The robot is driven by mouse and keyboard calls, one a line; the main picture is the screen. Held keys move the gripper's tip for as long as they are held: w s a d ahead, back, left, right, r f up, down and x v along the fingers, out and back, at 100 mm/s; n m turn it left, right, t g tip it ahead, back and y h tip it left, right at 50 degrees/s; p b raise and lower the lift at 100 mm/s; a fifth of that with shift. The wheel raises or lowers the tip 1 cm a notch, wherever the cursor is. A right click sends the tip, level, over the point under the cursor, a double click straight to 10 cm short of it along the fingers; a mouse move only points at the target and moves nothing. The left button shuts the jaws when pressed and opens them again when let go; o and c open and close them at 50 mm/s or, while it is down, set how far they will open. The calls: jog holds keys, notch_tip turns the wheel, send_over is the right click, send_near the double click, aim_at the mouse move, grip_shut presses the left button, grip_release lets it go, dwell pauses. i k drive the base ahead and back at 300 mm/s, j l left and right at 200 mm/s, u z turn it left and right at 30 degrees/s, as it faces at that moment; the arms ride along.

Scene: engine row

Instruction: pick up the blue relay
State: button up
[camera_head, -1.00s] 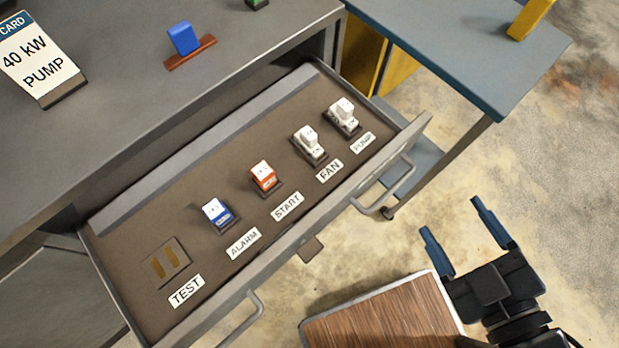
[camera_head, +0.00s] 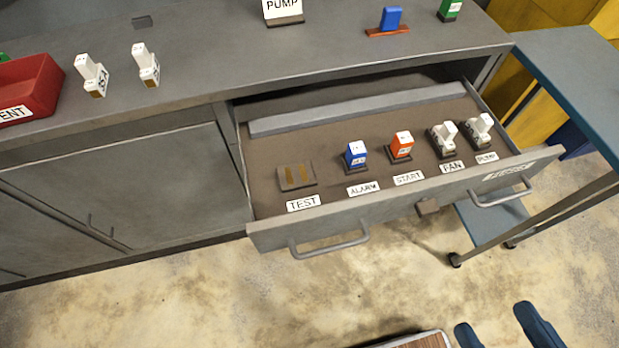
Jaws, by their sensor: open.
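A blue relay (camera_head: 355,155) with a white top sits upright in its socket behind the ALARM label (camera_head: 363,188), inside the open drawer (camera_head: 305,237). Another blue block (camera_head: 391,18) stands on a red-brown base on the cabinet top, behind the drawer. My gripper (camera_head: 505,330) is at the bottom right edge, with only its two blue fingertips showing. They are apart with nothing between them. It is over the floor, in front of the drawer and well away from both blue things.
An orange-red relay (camera_head: 401,145) and two white relays (camera_head: 443,137) (camera_head: 480,130) stand right of the blue one. The TEST socket (camera_head: 297,176) is empty. A red bin (camera_head: 30,88) and a green block (camera_head: 450,10) are on the cabinet top (camera_head: 220,70). A blue cart (camera_head: 575,85) stands at right.

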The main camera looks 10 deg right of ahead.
aim_at(357, 153)
jog(key=j+z, duration=0.9)
jog(key=j, duration=0.55)
jog(key=k+j+z, duration=0.1)
jog(key=j, duration=0.55)
jog(key=k+j+z, duration=0.1)
jog(key=j, duration=0.5)
jog(key=k+j+z, duration=0.1)
jog(key=j, duration=0.55)
jog(key=k+j, duration=0.1)
jog(key=j, duration=0.85)
jog(key=k+j, duration=0.15)
jog(key=j, duration=0.35)
jog(key=i+l, duration=0.2)
jog(key=l, duration=0.2)
jog(key=i+l, duration=0.2)
jog(key=l, duration=0.2)
jog(key=i+l, duration=0.2)
jog(key=l, duration=0.15)
